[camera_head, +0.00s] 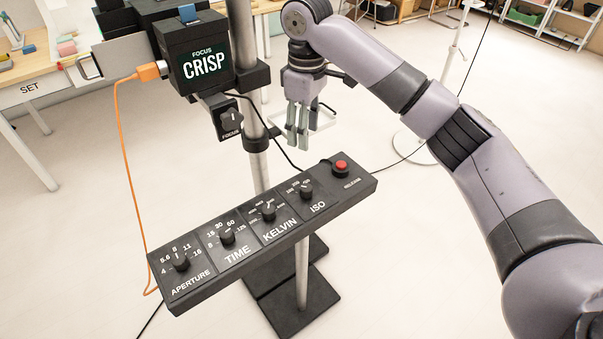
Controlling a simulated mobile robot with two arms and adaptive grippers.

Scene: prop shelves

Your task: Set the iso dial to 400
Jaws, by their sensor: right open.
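The ISO dial (305,190) is a black knob near the right end of a tilted black control panel (262,232). Small white numbers stand around the knob, too small to read surely, and its setting cannot be told. My right gripper (298,140) points down above and behind the ISO dial, apart from it. Its fingers are open and hold nothing. My left gripper is not in view.
The kelvin (268,211), time (227,235) and aperture (181,261) dials sit left of the ISO dial. A red release button (341,166) is at its right. A pole (243,60) carries a box reading FOCUS CRISP (196,58) and a focus knob (231,119). An orange cable (127,170) hangs left.

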